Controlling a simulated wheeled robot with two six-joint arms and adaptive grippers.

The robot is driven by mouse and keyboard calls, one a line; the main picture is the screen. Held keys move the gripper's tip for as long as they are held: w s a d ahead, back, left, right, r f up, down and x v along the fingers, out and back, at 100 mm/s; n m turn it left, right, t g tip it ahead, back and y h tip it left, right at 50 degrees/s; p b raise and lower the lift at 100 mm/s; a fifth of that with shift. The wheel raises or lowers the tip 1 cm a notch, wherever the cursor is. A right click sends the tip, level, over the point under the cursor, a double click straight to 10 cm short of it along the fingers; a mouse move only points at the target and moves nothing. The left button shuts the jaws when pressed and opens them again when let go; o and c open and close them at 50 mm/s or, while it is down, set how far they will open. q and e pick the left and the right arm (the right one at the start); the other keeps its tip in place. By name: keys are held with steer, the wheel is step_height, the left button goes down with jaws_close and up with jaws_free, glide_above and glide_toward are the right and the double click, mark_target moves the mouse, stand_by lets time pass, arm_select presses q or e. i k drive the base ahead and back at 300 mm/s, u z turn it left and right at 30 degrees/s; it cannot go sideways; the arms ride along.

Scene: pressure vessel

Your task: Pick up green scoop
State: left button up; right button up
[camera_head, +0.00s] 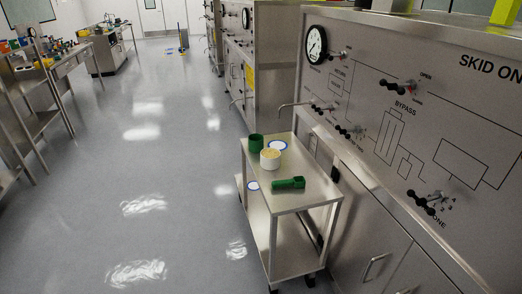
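A green object with a handle-like shape, which looks like the green scoop (288,183), lies on its side on the top of a metal cart (285,200). A green cup-like container (256,143) stands at the cart's far left corner. A white tub (270,159) with pale yellow contents stands between the two. Neither of my grippers is in view.
A steel skid panel (440,120) with a gauge (315,44), valve knobs and pipes stands close to the cart's right. Open floor (150,200) lies left of the cart; benches (30,110) stand far left.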

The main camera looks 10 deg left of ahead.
mark_target(288, 183)
steer(key=i, duration=1.6)
steer(key=z, duration=0.25)
